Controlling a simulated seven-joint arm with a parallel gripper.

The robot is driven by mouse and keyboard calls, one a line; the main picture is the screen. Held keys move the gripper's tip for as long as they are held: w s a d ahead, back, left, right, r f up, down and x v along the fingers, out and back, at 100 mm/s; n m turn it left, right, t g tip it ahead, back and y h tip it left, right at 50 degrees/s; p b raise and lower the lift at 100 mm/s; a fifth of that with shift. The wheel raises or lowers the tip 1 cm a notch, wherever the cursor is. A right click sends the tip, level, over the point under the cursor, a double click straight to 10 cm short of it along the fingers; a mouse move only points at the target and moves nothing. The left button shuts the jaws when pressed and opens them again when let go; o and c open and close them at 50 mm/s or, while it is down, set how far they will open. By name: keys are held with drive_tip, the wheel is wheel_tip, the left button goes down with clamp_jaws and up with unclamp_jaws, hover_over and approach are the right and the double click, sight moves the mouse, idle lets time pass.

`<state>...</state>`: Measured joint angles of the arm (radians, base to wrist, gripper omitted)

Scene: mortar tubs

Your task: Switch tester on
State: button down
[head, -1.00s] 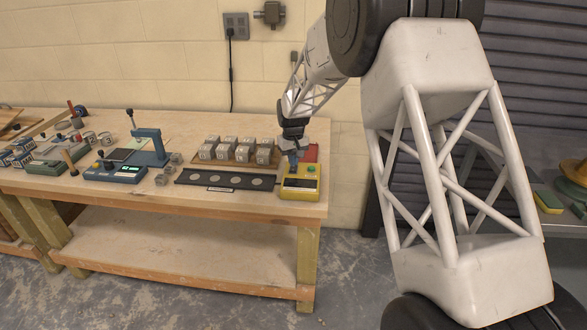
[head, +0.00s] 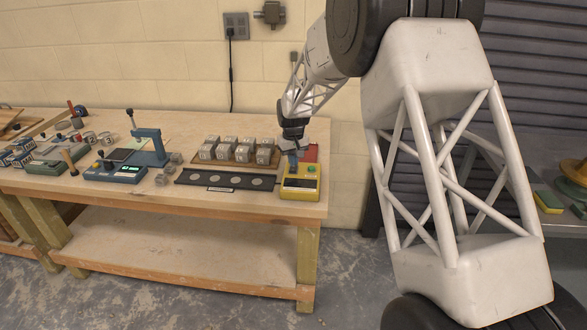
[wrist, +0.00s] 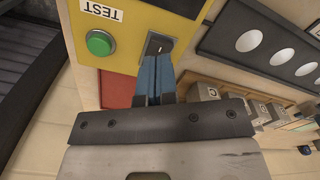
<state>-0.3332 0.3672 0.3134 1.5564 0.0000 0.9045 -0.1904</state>
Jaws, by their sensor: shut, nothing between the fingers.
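The tester (head: 301,193) is a yellow box at the right end of the workbench. It has a dark display and a green button (wrist: 100,42) beside a "TEST" label. A dark switch (wrist: 158,43) with a small light mark sits beside the button in the wrist view. My gripper (head: 292,168) is over the tester's back left part, pointing down. Its blue fingers (wrist: 157,68) are together and empty, with the tips at the near edge of the switch. I cannot tell whether they touch it. The tips hide part of the switch, and its setting is unclear. The display (head: 299,183) looks dark.
A black strip with pale discs (head: 228,180) lies left of the tester. A wooden tray of grey cubes (head: 242,155) stands behind the strip. A red panel (head: 311,152) lies behind the tester. A blue press (head: 150,147) stands farther left.

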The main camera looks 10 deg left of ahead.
sight(293, 170)
drive_tip(key=shift+f, duration=1.35)
idle(1.4)
drive_tip(key=shift+r, duration=0.1)
drive_tip(key=shift+r, duration=3.45)
